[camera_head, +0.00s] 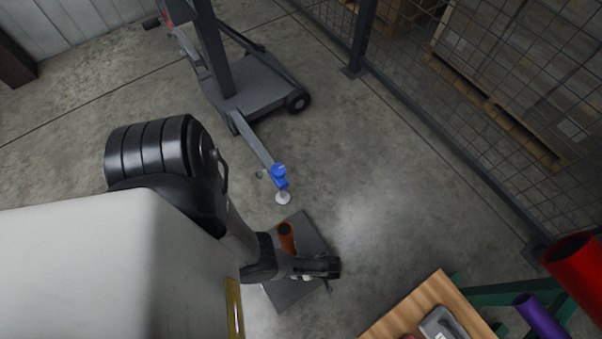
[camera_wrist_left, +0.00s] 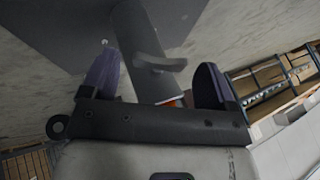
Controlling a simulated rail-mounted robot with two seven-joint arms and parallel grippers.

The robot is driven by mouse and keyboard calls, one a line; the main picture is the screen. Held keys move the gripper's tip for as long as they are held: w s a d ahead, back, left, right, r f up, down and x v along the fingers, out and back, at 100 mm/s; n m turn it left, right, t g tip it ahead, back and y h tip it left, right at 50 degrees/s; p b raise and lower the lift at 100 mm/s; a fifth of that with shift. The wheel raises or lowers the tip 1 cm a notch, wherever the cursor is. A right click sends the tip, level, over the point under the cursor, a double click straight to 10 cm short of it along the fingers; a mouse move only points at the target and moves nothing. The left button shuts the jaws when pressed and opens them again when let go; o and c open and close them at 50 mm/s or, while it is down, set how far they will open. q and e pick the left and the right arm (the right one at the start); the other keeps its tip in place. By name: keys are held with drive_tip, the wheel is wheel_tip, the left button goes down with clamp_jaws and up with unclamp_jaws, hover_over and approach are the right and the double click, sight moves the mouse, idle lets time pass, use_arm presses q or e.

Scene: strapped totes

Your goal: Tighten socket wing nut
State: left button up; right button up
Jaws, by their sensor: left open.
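My left gripper (camera_wrist_left: 158,62) is open, with one dark purple-grey finger on each side of a grey post (camera_wrist_left: 142,40). A pale curved lug (camera_wrist_left: 155,64) crosses the post between the fingers and may be the wing nut. I cannot tell whether either finger touches it. A small orange patch (camera_wrist_left: 174,101) shows behind the gripper's bracket. In the head view, my left gripper (camera_head: 325,268) is over a dark floor plate (camera_head: 318,235), beside an orange tube end (camera_head: 286,236). The wing nut cannot be made out there. My right gripper is out of view.
A wheeled grey stand (camera_head: 255,95) with a blue fitting (camera_head: 279,174) stands behind the plate. A wooden bench top (camera_head: 420,305) with tools is at lower right, near red (camera_head: 578,268) and purple tubes (camera_head: 540,315). A mesh fence (camera_head: 450,130) runs along the right.

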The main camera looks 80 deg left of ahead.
use_arm(q)
drive_tip(key=p+v, duration=0.7)
drive_tip(key=v, duration=0.6)
drive_tip(key=shift+w+r, duration=0.15)
drive_tip(key=shift+w, duration=0.05)
drive_tip(key=shift+c, duration=0.2)
